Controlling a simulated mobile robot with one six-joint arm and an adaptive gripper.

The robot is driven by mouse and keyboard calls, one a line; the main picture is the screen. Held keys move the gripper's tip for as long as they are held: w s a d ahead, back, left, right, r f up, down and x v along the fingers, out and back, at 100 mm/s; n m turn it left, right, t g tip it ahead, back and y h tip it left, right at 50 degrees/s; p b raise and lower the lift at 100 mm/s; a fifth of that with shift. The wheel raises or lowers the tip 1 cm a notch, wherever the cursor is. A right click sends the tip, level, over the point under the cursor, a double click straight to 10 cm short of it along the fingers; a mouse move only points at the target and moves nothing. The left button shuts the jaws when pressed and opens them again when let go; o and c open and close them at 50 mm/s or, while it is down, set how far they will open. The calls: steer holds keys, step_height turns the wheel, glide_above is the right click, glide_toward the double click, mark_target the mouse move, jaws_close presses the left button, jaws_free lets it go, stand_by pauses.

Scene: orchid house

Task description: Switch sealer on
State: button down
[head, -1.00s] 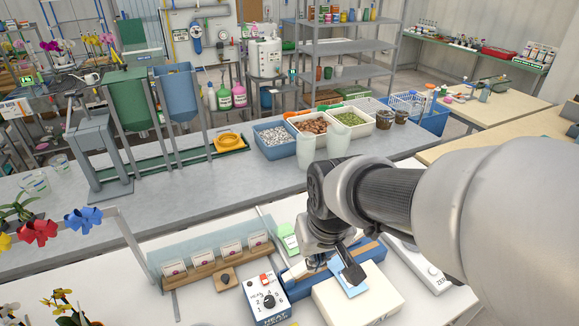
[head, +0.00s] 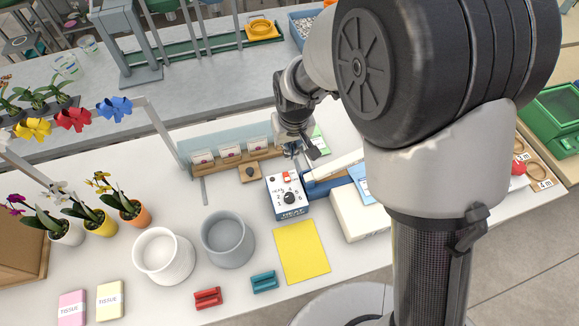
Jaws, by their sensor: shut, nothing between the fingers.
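The heat sealer stands on the white table. Its white control box (head: 288,198) has a black dial (head: 290,197) and a small red switch (head: 290,178) near the top of the face. I cannot tell the switch position. The sealer's white body (head: 358,214) and blue bar (head: 318,188) extend to the right, partly hidden by my arm. My gripper (head: 304,151) is above and behind the control box, apart from the switch. It is shut and empty, with its fingers pointing down.
A wooden rack with labelled cards (head: 230,157) stands left of my gripper. A yellow sheet (head: 301,251), grey pot (head: 228,239), white pot (head: 163,255) and red (head: 208,298) and teal (head: 264,281) blocks lie in front. Flower pots stand at left.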

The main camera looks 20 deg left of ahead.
steer(key=b, duration=0.2)
glide_above(289, 179)
steer(key=f, duration=1.2)
steer(key=shift+w+a+f, duration=0.1)
steer(key=shift+w+a, duration=0.1)
steer(key=shift+w, duration=0.15)
steer(key=shift+s+d+f, duration=0.1)
steer(key=shift+s+f, duration=0.05)
steer(key=shift+f, duration=0.6)
steer(key=shift+s+d+f+b, duration=0.1)
steer(key=shift+s+f+b, duration=0.05)
steer(key=shift+f+b, duration=0.55)
steer(key=shift+s+d+r, duration=0.15)
steer(key=shift+s+r, duration=0.1)
steer(key=shift+r, duration=0.05)
steer(key=shift+w+a, duration=0.45)
steer(key=shift+w, duration=0.35)
